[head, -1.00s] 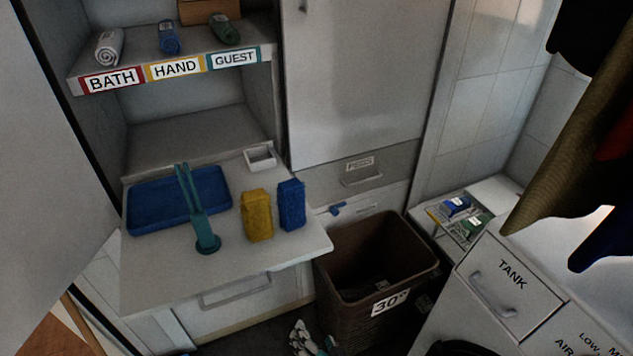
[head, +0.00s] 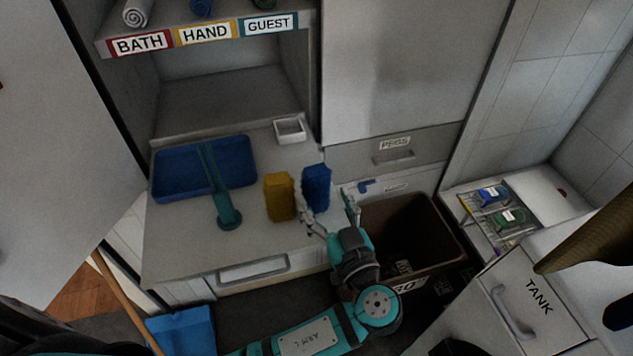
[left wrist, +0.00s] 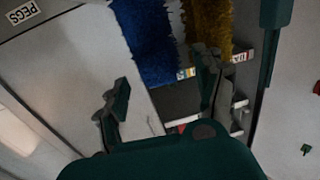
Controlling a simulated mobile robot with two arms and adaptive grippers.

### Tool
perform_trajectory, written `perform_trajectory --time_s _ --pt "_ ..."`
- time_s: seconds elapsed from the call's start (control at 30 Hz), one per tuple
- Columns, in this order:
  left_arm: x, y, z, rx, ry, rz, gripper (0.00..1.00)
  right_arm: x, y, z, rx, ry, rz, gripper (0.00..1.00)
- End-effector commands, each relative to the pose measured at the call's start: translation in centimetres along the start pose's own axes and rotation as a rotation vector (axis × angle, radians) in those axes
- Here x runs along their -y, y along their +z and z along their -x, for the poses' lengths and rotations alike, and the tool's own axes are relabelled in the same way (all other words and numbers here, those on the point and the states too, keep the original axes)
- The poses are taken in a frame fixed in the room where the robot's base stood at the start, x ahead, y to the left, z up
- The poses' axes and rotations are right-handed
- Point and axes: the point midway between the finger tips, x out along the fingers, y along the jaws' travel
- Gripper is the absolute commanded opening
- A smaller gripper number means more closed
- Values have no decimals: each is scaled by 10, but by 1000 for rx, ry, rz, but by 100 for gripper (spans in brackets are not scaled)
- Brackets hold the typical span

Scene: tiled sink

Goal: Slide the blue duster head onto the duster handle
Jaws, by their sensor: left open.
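The blue duster head (head: 316,187) stands upright at the right end of the counter, beside the yellow duster head (head: 280,196). The teal duster handle (head: 216,180) stands in a round base on the counter, its prongs pointing up in front of the blue tray. My left gripper (head: 328,212) is open and empty, just in front of the blue head, with fingers spread. In the left wrist view the blue head (left wrist: 146,42) shows ahead between the open fingers (left wrist: 160,105), the yellow head (left wrist: 206,28) to its right. My right gripper is not in view.
The blue tray (head: 180,176) lies behind the handle, and a small white dish (head: 289,130) sits at the counter's back. A brown basket (head: 425,225) stands right of the counter. A labelled shelf (head: 204,33) hangs above. The counter's front left is clear.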

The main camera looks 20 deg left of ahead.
Motion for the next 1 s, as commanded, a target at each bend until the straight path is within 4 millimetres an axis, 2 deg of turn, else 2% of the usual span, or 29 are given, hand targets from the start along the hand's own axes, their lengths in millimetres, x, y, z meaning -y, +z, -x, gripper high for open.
perform_trajectory --time_s 0.27,0.4,0.53,0.83,1.0 --pt "-1 -3 -22 -2 0 -2 69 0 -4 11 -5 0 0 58" --pt "-4 -6 -44 -5 -1 -4 69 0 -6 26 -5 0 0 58" --pt "-4 -2 -60 -2 1 -3 69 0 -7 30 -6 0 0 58" --pt "-4 1 -66 1 2 -2 69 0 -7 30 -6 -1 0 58" --pt "-4 1 -66 1 2 -2 48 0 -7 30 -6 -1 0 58"
